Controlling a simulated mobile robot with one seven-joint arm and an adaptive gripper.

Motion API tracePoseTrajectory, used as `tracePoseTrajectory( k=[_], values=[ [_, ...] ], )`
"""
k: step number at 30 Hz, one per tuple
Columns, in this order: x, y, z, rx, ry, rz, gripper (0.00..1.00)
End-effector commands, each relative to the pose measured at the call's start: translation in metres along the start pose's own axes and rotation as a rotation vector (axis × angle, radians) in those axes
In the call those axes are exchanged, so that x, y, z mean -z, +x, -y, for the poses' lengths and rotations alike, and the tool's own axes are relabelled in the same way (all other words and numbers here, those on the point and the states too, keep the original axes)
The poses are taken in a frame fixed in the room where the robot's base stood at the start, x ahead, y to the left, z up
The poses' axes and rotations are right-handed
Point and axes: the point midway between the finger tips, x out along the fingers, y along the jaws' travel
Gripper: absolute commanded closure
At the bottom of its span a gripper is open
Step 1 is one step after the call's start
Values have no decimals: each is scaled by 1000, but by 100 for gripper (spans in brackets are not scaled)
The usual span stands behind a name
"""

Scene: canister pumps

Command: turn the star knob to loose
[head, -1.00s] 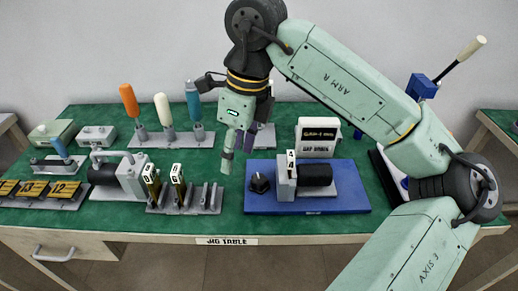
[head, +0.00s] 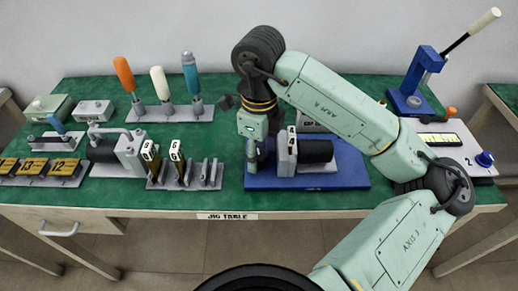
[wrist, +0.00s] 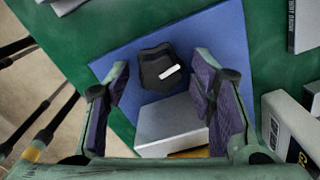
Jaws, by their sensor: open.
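The star knob, black and lobed with a white pointer mark, (wrist: 152,62) is on the blue base plate (wrist: 218,32) in the wrist view, beside a grey block (wrist: 172,122). My gripper (wrist: 160,78) is open, with one purple-padded finger to each side of the knob in that picture. The knob sits between and beyond the fingertips, and I cannot tell whether either touches it. In the head view my gripper (head: 252,168) points down over the left part of the blue plate (head: 340,180) and mostly hides the knob. No "loose" marking is readable.
Numbered uprights in a grey rack (head: 205,180) are to the left. Orange, white and teal handles (head: 190,72) stand behind. A blue lever press (head: 411,100) and a panel with a blue knob (head: 485,158) are at right.

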Motion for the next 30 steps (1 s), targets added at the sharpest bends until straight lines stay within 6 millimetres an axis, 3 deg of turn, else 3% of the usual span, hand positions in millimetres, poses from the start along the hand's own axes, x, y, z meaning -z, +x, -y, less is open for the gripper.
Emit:
tracePoseTrajectory(
  k=[9, 30],
  values=[
    [0, 3, 0, 0, 0, 1, 50],
    [0, 3, 0, 0, 0, 1, 96]
  ],
)
